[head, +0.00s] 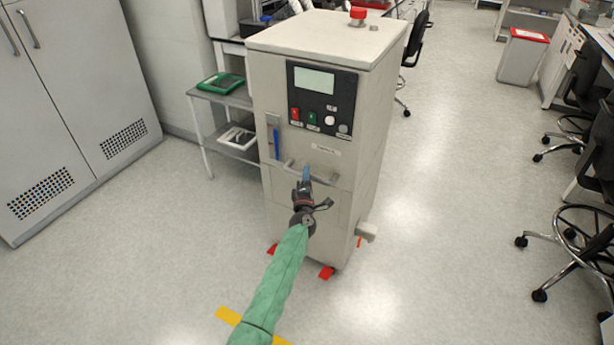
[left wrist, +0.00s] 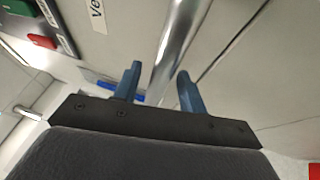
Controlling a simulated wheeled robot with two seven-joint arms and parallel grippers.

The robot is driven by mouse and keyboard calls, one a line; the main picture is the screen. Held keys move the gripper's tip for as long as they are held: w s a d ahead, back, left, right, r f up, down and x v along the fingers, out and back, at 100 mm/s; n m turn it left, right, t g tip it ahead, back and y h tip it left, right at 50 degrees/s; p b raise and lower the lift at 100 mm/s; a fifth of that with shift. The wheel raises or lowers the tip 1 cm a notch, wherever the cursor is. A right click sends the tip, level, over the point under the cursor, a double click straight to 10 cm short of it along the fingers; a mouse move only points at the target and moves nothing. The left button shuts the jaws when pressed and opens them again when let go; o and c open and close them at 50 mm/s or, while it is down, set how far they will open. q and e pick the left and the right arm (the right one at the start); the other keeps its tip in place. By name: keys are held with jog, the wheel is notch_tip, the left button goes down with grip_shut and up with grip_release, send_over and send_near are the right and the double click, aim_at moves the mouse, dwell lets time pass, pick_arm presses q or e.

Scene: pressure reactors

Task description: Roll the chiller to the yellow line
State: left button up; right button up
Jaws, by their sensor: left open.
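The chiller (head: 320,130) is a tall beige cabinet in the middle of the head view, with a dark control panel (head: 322,100) and a metal bar handle (head: 322,177) on its front. Red pieces (head: 326,272) show at its foot. The yellow line (head: 228,316) is on the floor in front of it, partly hidden by my green-sleeved left arm. My left gripper (head: 306,176) is at the handle. In the left wrist view its two blue fingers (left wrist: 159,88) are apart, with the handle bar (left wrist: 178,45) running between or just beyond them. My right gripper is not in view.
A small side table (head: 236,98) with a green item stands left of the chiller. Grey cabinets (head: 60,100) fill the far left. The floor right of the chiller is clear.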

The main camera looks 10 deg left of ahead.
pick_arm(q)
jog(key=shift+w+r, duration=0.1)
jog(key=shift+w, duration=0.25)
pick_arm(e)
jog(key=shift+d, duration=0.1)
pick_arm(q)
grip_shut()
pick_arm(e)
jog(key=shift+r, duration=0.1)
pick_arm(q)
jog(key=shift+s, duration=0.15)
